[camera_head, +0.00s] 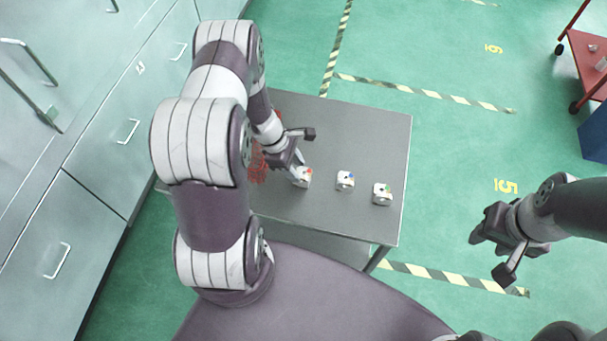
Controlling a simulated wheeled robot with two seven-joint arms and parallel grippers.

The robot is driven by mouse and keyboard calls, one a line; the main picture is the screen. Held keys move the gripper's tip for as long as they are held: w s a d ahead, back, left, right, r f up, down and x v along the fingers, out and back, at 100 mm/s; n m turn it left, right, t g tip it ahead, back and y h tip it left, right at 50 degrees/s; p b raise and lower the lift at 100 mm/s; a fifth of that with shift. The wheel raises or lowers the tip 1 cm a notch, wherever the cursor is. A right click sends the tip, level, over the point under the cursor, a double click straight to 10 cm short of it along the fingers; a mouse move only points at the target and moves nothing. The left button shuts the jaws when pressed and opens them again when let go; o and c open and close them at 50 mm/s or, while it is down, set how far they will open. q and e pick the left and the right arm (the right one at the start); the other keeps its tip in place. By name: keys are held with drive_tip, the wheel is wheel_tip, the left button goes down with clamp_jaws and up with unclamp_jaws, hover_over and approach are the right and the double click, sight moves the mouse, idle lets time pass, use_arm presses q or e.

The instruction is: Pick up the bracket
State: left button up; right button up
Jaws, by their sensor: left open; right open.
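Three small pale metal castings stand in a row on the grey table (350,125). The left one (304,178) has an orange-red mark, the middle one (345,181) a blue mark, and the right one (382,194) a green mark. I cannot tell from their shape which is the bracket. My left gripper (303,156) is open, right at the left casting; whether it touches it is unclear. My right gripper (490,255) is open and empty, off to the right of the table, above the floor.
A red mesh-like object (258,168) lies on the table, partly hidden behind my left arm. Grey cabinets (105,130) line the left side. A red cart (585,62) stands at the far right. The table's back right is clear.

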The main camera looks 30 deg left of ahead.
sight(301, 177)
use_arm(q)
drive_tip(key=f, duration=0.1)
drive_tip(key=d+f, duration=0.2)
drive_tip(key=shift+s+f+p, duration=0.15)
drive_tip(key=shift+s+p, duration=0.2)
drive_tip(key=shift+p, duration=0.05)
drive_tip(key=shift+w+f, duration=0.1)
drive_tip(key=shift+f, duration=0.1)
drive_tip(key=shift+w, duration=0.15)
drive_tip(key=c, duration=0.7)
clamp_jaws()
